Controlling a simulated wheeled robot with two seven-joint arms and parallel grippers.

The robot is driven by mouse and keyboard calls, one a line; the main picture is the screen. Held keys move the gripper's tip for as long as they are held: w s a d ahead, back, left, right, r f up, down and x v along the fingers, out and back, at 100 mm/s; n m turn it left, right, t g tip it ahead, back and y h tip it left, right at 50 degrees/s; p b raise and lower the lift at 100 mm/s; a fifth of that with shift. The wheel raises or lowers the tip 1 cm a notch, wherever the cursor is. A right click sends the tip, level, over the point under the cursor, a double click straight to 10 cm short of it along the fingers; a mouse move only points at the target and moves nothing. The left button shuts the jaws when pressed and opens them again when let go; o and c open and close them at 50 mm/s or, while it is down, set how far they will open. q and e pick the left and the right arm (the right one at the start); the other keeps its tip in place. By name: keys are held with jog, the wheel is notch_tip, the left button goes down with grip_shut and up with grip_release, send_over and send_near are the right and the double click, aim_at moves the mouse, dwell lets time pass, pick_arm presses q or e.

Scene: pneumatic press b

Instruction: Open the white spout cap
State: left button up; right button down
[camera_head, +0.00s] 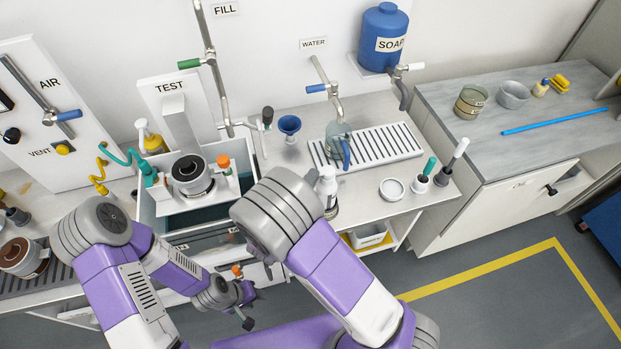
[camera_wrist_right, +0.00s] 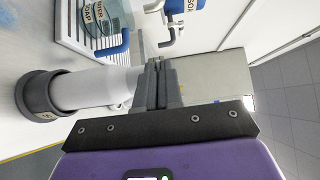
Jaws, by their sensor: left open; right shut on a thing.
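A white bottle-like piece with a dark ring-shaped base shows in the right wrist view (camera_wrist_right: 95,88) and on the counter in the head view (camera_head: 327,184). Its narrow white end, apparently the spout cap, runs between the fingertips of my right gripper (camera_wrist_right: 158,82). That gripper is shut on it; the fingers hide most of the cap, and I cannot tell where cap and body meet. In the head view my right arm hides the right gripper. My left gripper (camera_head: 244,306) is open and low in front of the counter, away from the bottle.
A white round dish (camera_head: 393,188) and stoppered holders (camera_head: 422,183) stand right of the bottle. A blue soap tank (camera_head: 383,38) hangs above.

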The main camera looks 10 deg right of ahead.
notch_tip(320, 180, up, 4)
jog(key=d+m+g+y+p, duration=0.1)
jog(key=m+g+y+p, duration=0.15)
jog(key=p, duration=0.55)
notch_tip(320, 180, up, 2)
jog(key=m+g+y, duration=0.1)
jog(key=m+y, duration=0.3)
jog(key=y, duration=0.2)
send_over(330, 175)
jog(key=shift+d+m+g+y+b, duration=0.15)
jog(key=shift+d+m+y+b, duration=0.8)
jog(key=shift+y+b, duration=0.7)
jog(key=shift+d+m+g+y+b, duration=0.1)
jog(key=shift+d+m+y+b, duration=0.5)
jog(key=shift+d+y+b, duration=1.05)
jog(key=shift+a+h+b, duration=0.45)
jog(key=c, duration=1.3)
grip_release()
jog(key=shift+o, duration=0.2)
jog(key=shift+r, duration=0.1)
